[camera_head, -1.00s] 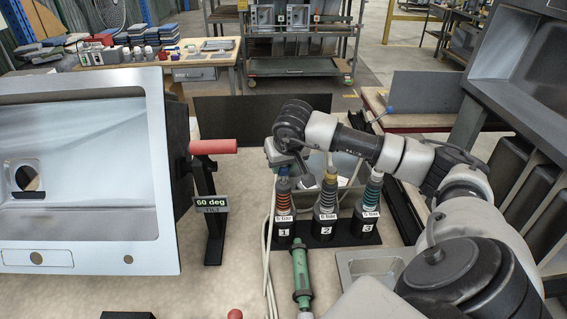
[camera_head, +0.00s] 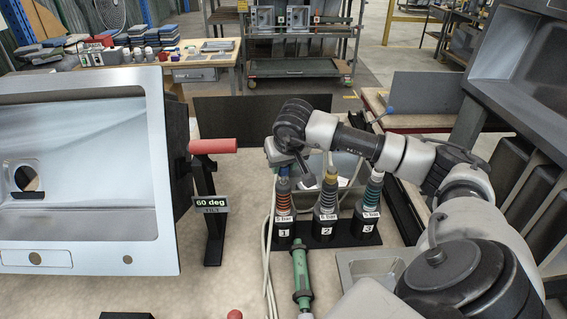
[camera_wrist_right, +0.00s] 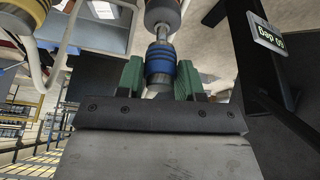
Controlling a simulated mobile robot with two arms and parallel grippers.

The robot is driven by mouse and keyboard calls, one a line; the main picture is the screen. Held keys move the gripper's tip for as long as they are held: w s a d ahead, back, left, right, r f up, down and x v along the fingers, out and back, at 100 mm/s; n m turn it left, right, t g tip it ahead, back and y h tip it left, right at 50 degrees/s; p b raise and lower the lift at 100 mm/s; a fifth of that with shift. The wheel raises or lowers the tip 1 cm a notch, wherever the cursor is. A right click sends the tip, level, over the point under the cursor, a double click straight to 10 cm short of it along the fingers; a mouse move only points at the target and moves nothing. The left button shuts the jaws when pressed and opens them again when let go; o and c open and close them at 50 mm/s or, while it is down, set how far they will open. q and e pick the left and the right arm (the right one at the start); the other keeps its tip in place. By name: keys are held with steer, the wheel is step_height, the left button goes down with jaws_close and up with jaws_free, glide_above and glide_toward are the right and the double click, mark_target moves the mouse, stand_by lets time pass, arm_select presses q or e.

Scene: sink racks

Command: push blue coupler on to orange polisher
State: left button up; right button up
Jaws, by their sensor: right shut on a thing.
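The orange polisher (camera_head: 284,201) stands upright in the holder marked 1, the leftmost of three tools in a black rack. The blue coupler (camera_wrist_right: 160,62) shows in the right wrist view between two green finger pads. A small blue part of it shows above the polisher in the head view (camera_head: 283,171). My right gripper (camera_wrist_right: 160,78) is shut on the coupler. A metal stem runs from the coupler to the orange-brown tool body (camera_wrist_right: 163,12). I cannot tell whether the coupler is fully seated. My left gripper is not in view.
A yellow-ringed tool (camera_head: 328,195) and a teal-ringed tool (camera_head: 370,193) stand to the right in the rack. White hoses hang close by. A green tool (camera_head: 302,272) lies in front. A tilted sink and a red-handled stand (camera_head: 208,190) are left.

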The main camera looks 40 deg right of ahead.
mark_target(285, 169)
steer(key=shift+f+b, duration=1.65)
steer(key=shift+f, duration=0.05)
stand_by(0.5)
steer(key=o, duration=1)
steer(key=shift+r, duration=0.1)
steer(key=b+v, duration=0.1)
steer(key=v, duration=0.9)
steer(key=shift+s+r, duration=0.2)
steer(key=shift+a, duration=0.1)
